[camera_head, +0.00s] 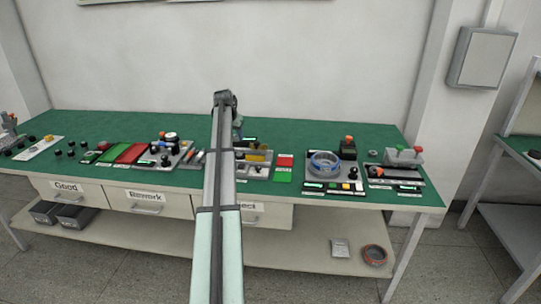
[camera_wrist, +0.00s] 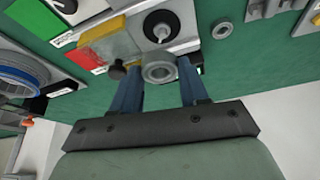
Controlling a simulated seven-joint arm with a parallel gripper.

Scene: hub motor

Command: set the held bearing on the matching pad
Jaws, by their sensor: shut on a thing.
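My gripper (camera_wrist: 160,74) is shut on a grey ring-shaped bearing (camera_wrist: 159,79), held between its two blue fingers in the wrist view. The bearing is in front of a light grey plate (camera_wrist: 185,32) with a black round knob. I cannot tell the gap beneath it. Beside the plate lie a green pad (camera_wrist: 115,25) and a red pad (camera_wrist: 84,59), each with a white label too small to read. The same red pad (camera_head: 285,160) and green pad (camera_head: 283,175) show right of my arm in the head view.
A yellow block (camera_wrist: 108,42) stands between the pads and the bearing. A blue ring-shaped motor part (camera_head: 324,163) sits on a fixture to the right. Another green pad (camera_head: 95,156) and red pad (camera_head: 131,153) lie at left. The green bench top (camera_head: 290,128) is bare toward the wall.

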